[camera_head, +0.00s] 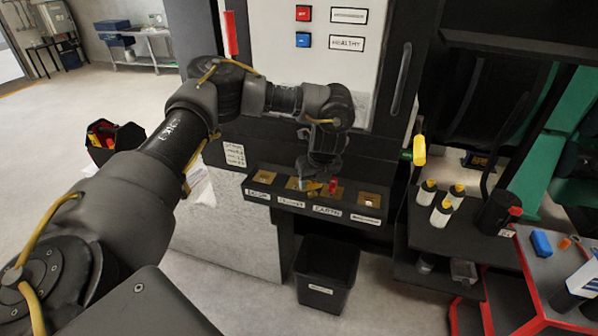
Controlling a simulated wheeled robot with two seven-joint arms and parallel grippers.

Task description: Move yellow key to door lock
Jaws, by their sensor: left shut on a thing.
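My left arm reaches in from the left. My left gripper (311,180) points down at the labelled key ledge (289,203) and is shut on a small yellow piece, which looks like the yellow key (313,186). The key is low over the ledge, just left of a red key (334,186). The gripper partly hides it, and I cannot tell whether it touches its slot. A larger yellow piece with a green end (419,150) sticks out at the cabinet's right edge. I cannot clearly make out a door lock. My right gripper is out of view.
A white cabinet door (272,40) with a long handle (401,78) stands behind the arm. A black bin (326,277) is below the ledge. Open floor lies at left.

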